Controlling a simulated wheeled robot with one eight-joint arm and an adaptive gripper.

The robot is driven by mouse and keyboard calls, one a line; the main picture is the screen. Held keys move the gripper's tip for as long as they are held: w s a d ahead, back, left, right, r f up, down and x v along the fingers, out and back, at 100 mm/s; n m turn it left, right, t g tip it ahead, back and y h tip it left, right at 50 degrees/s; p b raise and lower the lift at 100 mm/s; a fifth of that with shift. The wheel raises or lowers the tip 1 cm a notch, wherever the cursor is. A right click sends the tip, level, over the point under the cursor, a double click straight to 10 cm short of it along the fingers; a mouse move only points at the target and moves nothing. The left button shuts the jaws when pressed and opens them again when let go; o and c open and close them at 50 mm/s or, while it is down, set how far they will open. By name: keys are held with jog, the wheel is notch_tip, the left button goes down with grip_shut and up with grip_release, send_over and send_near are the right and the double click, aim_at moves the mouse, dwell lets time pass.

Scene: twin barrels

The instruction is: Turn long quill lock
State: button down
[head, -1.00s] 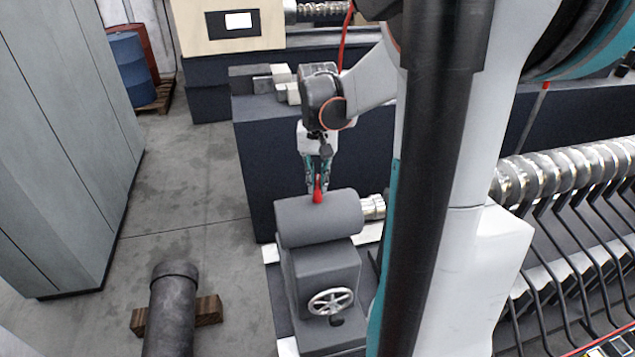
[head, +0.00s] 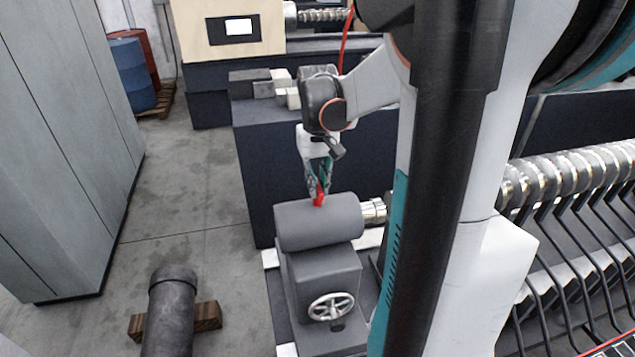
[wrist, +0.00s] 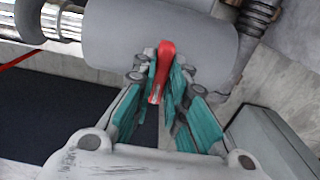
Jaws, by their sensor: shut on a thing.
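The quill lock is a small red lever (wrist: 166,62) on the rounded grey tailstock barrel (head: 318,226). In the head view the red lever (head: 319,200) shows at the top of the barrel, partly hidden by the fingers. My gripper (head: 318,190) reaches down to it from above. In the wrist view my gripper (wrist: 163,78) has its teal fingers on both sides of the lever, shut on it. The lever's top end rests against the grey barrel (wrist: 110,35).
A silver handwheel (head: 331,306) is on the front of the tailstock. A shiny quill (head: 374,211) sticks out of the barrel's right side. A dark cylinder (head: 172,310) lies on wooden blocks at lower left.

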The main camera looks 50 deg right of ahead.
aim_at(318, 185)
jog(key=c, duration=1.6)
grip_release()
notch_tip(318, 185, up, 12)
